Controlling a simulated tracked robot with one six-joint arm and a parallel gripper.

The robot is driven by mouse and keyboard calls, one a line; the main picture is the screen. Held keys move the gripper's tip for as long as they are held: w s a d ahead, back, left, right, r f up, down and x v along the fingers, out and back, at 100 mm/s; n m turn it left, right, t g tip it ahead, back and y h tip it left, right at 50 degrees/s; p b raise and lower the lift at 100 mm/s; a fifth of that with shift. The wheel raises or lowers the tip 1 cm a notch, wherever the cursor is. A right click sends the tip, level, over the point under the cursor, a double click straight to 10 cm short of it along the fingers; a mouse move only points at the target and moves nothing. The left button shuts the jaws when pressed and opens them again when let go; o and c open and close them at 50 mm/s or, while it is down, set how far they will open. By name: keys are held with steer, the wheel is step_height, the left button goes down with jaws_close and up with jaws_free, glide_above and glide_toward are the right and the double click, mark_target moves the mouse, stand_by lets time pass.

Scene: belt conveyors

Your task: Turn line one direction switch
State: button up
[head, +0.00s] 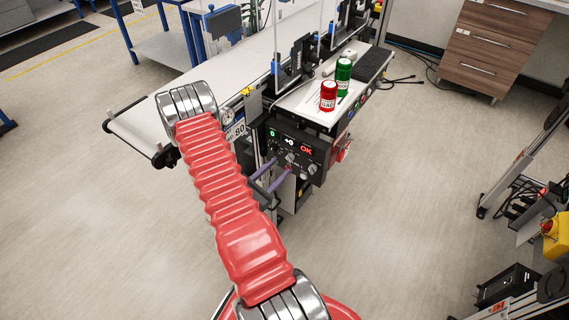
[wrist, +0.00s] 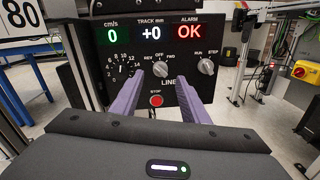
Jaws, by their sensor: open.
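The black control panel (head: 313,156) is on the near end of the conveyor stand. In the wrist view the panel (wrist: 226,48) shows a small direction switch (wrist: 160,69) marked REV, OFF and FWD, above LINE lettering whose right end is hidden. Its exact pointer setting is too small to tell. My gripper (wrist: 159,79) is open, with purple fingers pointing at the panel and the switch between the tips in the picture. I cannot tell whether they touch it. In the head view my gripper (head: 267,174) is just in front of the panel's lower left.
A red stop button (wrist: 156,100) lies below the switch, between the fingers. A RUN/STEP knob (wrist: 206,66) is to the right and a numbered dial to the left. A red can (head: 328,96) and green can (head: 343,75) stand above the panel. Displays read 0, +0 and OK.

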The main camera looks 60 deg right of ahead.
mark_target(290, 158)
steer(key=shift+x, duration=2.25)
